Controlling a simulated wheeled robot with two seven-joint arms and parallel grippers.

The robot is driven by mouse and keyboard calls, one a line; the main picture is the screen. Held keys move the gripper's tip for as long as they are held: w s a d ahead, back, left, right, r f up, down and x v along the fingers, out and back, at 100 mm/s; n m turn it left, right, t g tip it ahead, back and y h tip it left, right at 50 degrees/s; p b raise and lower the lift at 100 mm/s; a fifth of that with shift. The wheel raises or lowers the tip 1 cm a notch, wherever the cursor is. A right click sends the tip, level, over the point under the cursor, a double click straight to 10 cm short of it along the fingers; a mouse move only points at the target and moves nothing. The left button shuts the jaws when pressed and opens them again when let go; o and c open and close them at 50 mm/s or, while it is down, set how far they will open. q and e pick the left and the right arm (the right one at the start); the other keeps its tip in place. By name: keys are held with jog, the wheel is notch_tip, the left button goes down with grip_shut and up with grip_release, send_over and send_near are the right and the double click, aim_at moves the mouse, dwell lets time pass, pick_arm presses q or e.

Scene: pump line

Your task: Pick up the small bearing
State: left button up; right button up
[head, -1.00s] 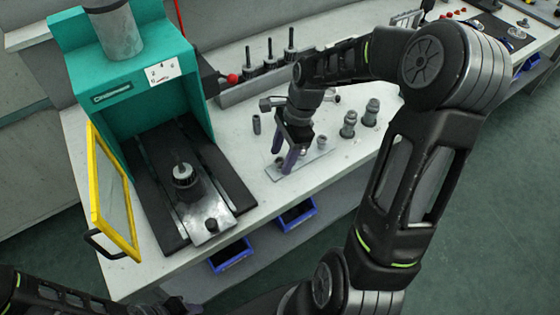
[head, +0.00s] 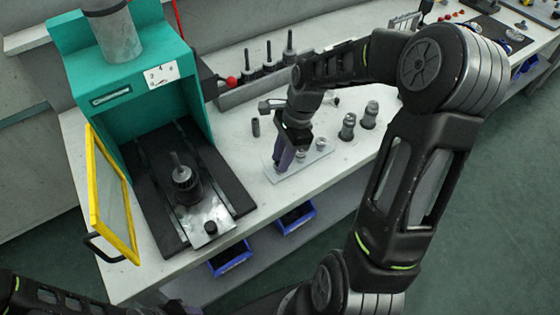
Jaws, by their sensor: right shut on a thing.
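My right gripper (head: 284,155) reaches down to the left part of a pale flat tray (head: 310,163) on the bench. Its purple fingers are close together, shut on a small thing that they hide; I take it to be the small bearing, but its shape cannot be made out. The fingertips are low, at about the tray's surface. Two small metal ring-like parts, one nearer (head: 300,156) and one farther right (head: 321,143), stand on the tray beside the fingers. My left arm shows only at the bottom left edge; its gripper is out of view.
A green press (head: 125,75) with an open yellow-framed guard (head: 112,195) stands at left; a dark part (head: 186,185) sits on its bed. Two metal fittings (head: 347,127) (head: 370,114) stand right of the tray. A rack (head: 255,90) with upright tools is behind. Blue bins (head: 230,256) hang below.

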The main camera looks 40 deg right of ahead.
notch_tip(320, 180, up, 10)
jog(key=shift+r+b, duration=0.1)
jog(key=shift+b, duration=0.2)
jog(key=shift+c, duration=0.2)
dwell(0.5)
